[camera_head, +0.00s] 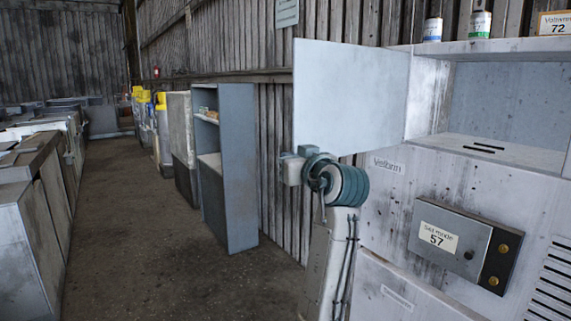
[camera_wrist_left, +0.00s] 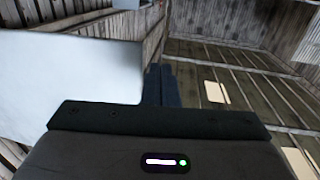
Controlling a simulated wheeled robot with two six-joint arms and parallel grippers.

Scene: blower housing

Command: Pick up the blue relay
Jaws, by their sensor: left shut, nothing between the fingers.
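I cannot make out a blue relay in either view. In the left wrist view, my left gripper (camera_wrist_left: 158,70) has its dark fingers together with nothing between them. They point up beside a large pale panel on the left, probably the open cabinet door (camera_head: 350,95). In the head view, my arm with its teal joint stands in front of the cabinet's left side, below the door. The fingers are not clear there. The cabinet's open compartment (camera_head: 505,150) shows a bare floor with dark slots; part of its inside is out of view. My right gripper is not in view.
A grey box labelled 57 (camera_head: 437,238) projects from the cabinet front. Containers with a blue label (camera_head: 432,31) and a green label (camera_head: 480,25), and a sign marked 72 (camera_head: 553,23), are on top. A blue-grey shelf unit (camera_head: 237,170) stands farther left. The aisle floor (camera_head: 150,260) is clear.

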